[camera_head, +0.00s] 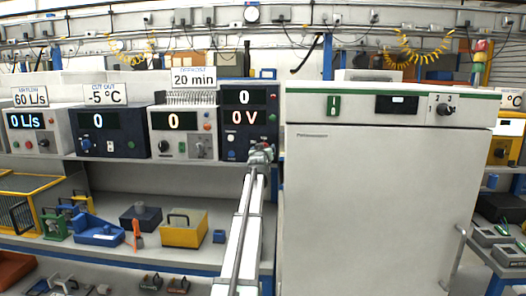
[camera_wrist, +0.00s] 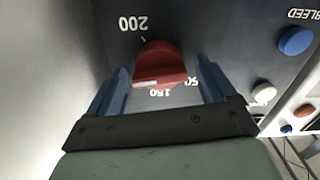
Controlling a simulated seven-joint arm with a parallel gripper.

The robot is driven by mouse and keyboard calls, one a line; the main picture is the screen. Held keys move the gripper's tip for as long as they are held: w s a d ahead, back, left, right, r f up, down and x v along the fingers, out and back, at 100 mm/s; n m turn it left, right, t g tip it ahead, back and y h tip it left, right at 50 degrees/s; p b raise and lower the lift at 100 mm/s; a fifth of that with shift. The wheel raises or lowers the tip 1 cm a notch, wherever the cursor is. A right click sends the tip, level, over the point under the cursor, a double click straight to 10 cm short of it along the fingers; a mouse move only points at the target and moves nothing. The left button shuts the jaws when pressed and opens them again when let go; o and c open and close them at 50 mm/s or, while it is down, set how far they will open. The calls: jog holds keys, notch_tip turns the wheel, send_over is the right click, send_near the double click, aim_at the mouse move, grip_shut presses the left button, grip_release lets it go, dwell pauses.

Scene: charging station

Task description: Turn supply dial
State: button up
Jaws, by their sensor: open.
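The red dial (camera_wrist: 160,62) sits on a dark panel with the printed numbers 200, 150 and 50 around it, which appear upside down in the wrist view. A pale mark shows on the dial's near edge. My gripper (camera_wrist: 162,72) is open, with one blue finger on each side of the dial. I cannot tell whether either finger touches it. In the head view my gripper (camera_head: 261,153) is at the lower right of the dark supply unit (camera_head: 237,120), whose displays read 0 and 0 V. My gripper hides the dial there.
A blue button (camera_wrist: 295,41) marked BLEED and a white button (camera_wrist: 263,93) are on the same panel. A large white cabinet (camera_head: 375,190) stands close on the right. Other units (camera_head: 183,133) line the shelf on the left. Tools and boxes (camera_head: 185,230) lie on the lower shelf.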

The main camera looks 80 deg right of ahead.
jog(key=a, duration=1.3)
jog(key=shift+a, duration=0.4)
jog(key=shift+s+a, duration=0.1)
jog(key=shift+s, duration=0.05)
jog(key=d+m, duration=0.1)
jog(key=d, duration=0.3)
jog(key=d+m, duration=0.2)
jog(key=d, duration=0.3)
jog(key=d+m, duration=0.2)
jog(key=d, duration=0.3)
jog(key=shift+d+r, duration=0.1)
jog(key=c, duration=1.1)
